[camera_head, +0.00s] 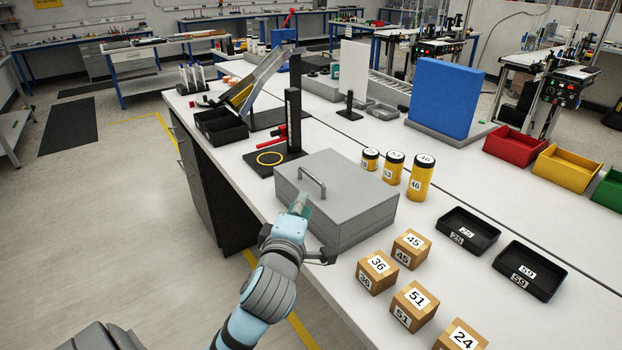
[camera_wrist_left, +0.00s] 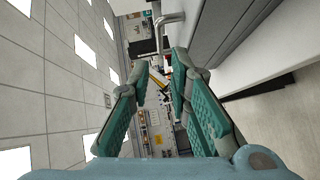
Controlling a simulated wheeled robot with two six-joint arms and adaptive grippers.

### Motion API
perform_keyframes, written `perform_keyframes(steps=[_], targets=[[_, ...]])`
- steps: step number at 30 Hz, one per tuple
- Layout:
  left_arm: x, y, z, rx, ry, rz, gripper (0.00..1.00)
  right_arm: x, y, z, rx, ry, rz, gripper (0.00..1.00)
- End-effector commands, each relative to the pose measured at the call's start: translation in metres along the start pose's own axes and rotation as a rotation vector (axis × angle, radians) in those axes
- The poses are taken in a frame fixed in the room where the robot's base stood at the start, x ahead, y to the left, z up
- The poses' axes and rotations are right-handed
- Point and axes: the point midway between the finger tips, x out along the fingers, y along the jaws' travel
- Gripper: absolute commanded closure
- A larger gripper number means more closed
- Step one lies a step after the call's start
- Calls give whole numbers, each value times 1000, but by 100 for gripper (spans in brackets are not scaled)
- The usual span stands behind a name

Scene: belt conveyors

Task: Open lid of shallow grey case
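The shallow grey case (camera_head: 350,200) stands on the white table in the head view, its lid down. A bar handle (camera_head: 312,182) sits on top, near its left edge. My left gripper (camera_head: 299,204) is at the near-left side of the case, just short of the handle and partly in front of the case. In the left wrist view its two green-padded fingers (camera_wrist_left: 160,88) are apart with nothing between them. The handle (camera_wrist_left: 170,19) shows beyond the fingertips there, next to the grey case side (camera_wrist_left: 232,22). My right gripper is not in view.
Yellow canisters (camera_head: 420,178) stand behind the case to the right. Numbered boxes (camera_head: 378,271) and black trays (camera_head: 470,230) lie to its right. A black upright post (camera_head: 293,120) and a yellow ring (camera_head: 270,158) are behind it on the left. The table's edge runs close by.

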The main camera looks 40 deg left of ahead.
Motion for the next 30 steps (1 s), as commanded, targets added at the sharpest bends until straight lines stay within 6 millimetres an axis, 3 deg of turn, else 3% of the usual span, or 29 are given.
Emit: perform_keyframes(steps=[16,21,30], targets=[[118,-1,0,-5,1,-3,82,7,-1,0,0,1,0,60],[136,-1,0,-4,0,-2,82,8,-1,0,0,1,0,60],[140,-1,0,-4,-1,-2,82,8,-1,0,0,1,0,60]])
